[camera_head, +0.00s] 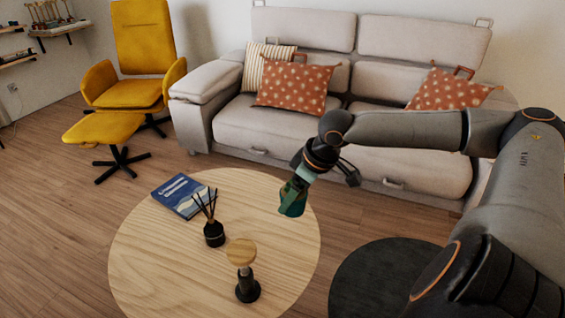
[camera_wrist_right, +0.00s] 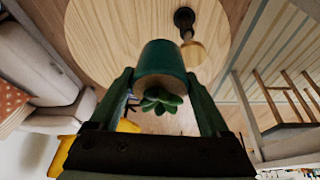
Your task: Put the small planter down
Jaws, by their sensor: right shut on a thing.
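The small planter (camera_wrist_right: 163,58) is a dark green pot with a green succulent. My right gripper (camera_wrist_right: 160,77) is shut on it, one finger on each side of the pot. In the head view the planter (camera_head: 292,200) hangs below my right gripper (camera_head: 299,183), in front of the round wooden table's right edge (camera_head: 285,235). I cannot tell whether it touches the tabletop. The gripper partly hides the planter there. My left gripper is not in view.
On the table are a blue book (camera_head: 183,195), a black reed diffuser (camera_head: 214,233) and a dark stand with a wooden round top (camera_head: 241,254). The table's right part is bare. A dark round pouf (camera_head: 385,280) stands right of it; a sofa (camera_head: 280,122) stands behind.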

